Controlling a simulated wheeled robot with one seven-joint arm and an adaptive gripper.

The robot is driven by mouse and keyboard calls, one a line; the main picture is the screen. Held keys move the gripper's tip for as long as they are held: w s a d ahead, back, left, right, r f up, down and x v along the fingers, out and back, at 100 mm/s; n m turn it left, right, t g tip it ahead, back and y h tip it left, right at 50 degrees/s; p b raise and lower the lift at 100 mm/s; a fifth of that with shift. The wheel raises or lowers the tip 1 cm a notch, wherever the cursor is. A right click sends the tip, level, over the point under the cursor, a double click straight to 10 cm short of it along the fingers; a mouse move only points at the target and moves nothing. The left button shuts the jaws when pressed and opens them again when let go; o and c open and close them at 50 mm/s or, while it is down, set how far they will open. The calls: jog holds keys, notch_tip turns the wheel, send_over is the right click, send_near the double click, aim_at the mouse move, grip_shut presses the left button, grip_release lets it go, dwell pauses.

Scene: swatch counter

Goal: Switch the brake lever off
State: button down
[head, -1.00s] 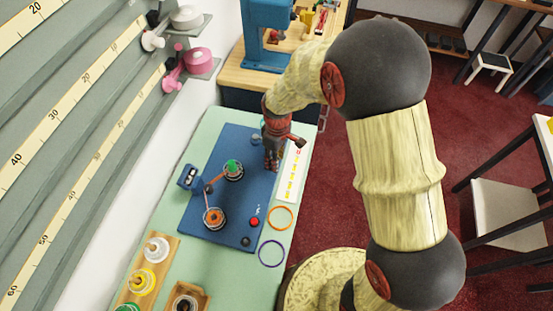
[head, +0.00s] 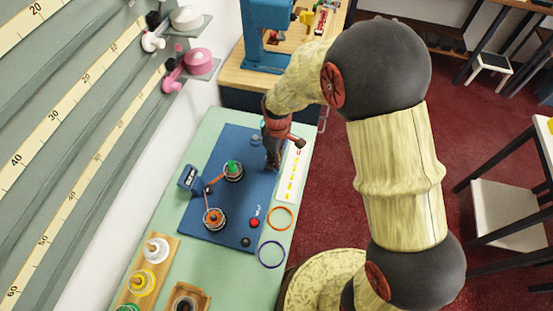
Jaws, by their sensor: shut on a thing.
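My gripper (head: 273,164) points down over the right edge of the blue board (head: 215,222), near its far right corner. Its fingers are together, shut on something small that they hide. The brake lever does not show clearly; the spot between the fingers fits it, but I cannot make out its handle or position. The board also carries a spool with a green top (head: 233,169), a spool with an orange top (head: 214,218) and an orange-brown arm between them.
A red button (head: 254,223) and a dark knob (head: 245,242) are at the board's near right. A white strip (head: 292,178) lies right of the board. Bottles in a wooden rack (head: 165,249) stand at lower left.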

jog(key=shift+w+a+r+g+h+p, duration=0.1)
jog(key=shift+a+r+g+h+p, duration=0.25)
jog(key=shift+h+p, duration=0.6)
jog(key=h+p, duration=0.1)
jog(key=a+p, duration=0.1)
jog(key=shift+w+a+g+h+p, duration=0.1)
jog(key=shift+w+g+h+p, duration=0.1)
jog(key=shift+g+h+p, duration=0.15)
jog(key=shift+w+a+f+g+h+p, duration=0.1)
jog(key=shift+w+a+g+h+p, duration=0.15)
jog(key=shift+h, duration=0.35)
jog(key=shift+a+g+h+p, duration=0.15)
jog(key=shift+a+h+p, duration=0.2)
jog(key=shift+h, duration=0.25)
jog(key=shift+w+a+f+g+h, duration=0.15)
jog(key=shift+a+g+h, duration=0.2)
jog(key=shift+h, duration=0.45)
jog(key=shift+w+a+f+g+h, duration=0.15)
jog(key=shift+a+g+h, duration=0.2)
jog(key=shift+h, duration=0.45)
jog(key=c, duration=1.7)
grip_release()
jog(key=shift+a, duration=0.1)
